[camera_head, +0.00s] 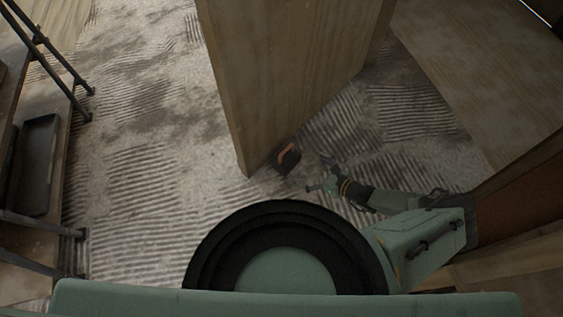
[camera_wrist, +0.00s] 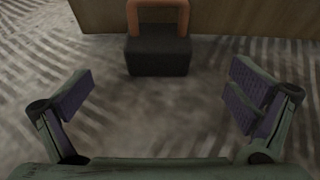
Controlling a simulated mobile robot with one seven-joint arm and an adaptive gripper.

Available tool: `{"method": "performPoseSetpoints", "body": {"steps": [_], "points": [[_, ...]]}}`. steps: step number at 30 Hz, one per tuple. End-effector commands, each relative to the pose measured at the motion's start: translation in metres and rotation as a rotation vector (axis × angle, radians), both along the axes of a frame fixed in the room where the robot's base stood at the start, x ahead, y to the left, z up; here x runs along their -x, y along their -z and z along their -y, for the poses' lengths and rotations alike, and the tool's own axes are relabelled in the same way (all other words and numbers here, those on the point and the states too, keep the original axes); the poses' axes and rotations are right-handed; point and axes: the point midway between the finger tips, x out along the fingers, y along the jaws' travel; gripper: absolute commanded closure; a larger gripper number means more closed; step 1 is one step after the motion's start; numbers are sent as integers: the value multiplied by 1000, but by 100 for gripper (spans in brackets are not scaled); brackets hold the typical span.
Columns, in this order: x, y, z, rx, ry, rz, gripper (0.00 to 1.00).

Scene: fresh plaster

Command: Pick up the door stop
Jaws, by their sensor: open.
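The door stop (camera_head: 287,158) is a small dark block with an orange-brown loop handle. It sits on the floor close against the lower part of a wooden door panel. My gripper (camera_head: 322,172) is just right of the door stop, low over the floor. In the wrist view my gripper (camera_wrist: 160,92) has its fingers spread wide and nothing between them. The door stop lies ahead of the fingers, centred between them and apart from them.
The wooden door panel (camera_head: 275,75) stands right behind the door stop. A dark shelf frame with a black tray (camera_head: 38,165) is at the left. A wooden surface (camera_head: 480,60) is at the upper right. The streaked floor (camera_head: 140,130) left of the door is clear.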

Motion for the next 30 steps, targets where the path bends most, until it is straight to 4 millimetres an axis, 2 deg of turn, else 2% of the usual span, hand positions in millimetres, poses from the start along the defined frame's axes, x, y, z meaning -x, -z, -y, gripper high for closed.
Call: {"method": "performPoseSetpoints", "body": {"steps": [1, 6, 14, 21, 30], "points": [[-4, 8, -6, 1, -6, 3, 0], [-20, 19, -26, -2, -4, 2, 0], [-33, 24, -42, -3, -2, 1, 0], [-52, 35, -69, -4, -2, 1, 0], [-60, 35, -77, -2, -1, 0, 0]]}}
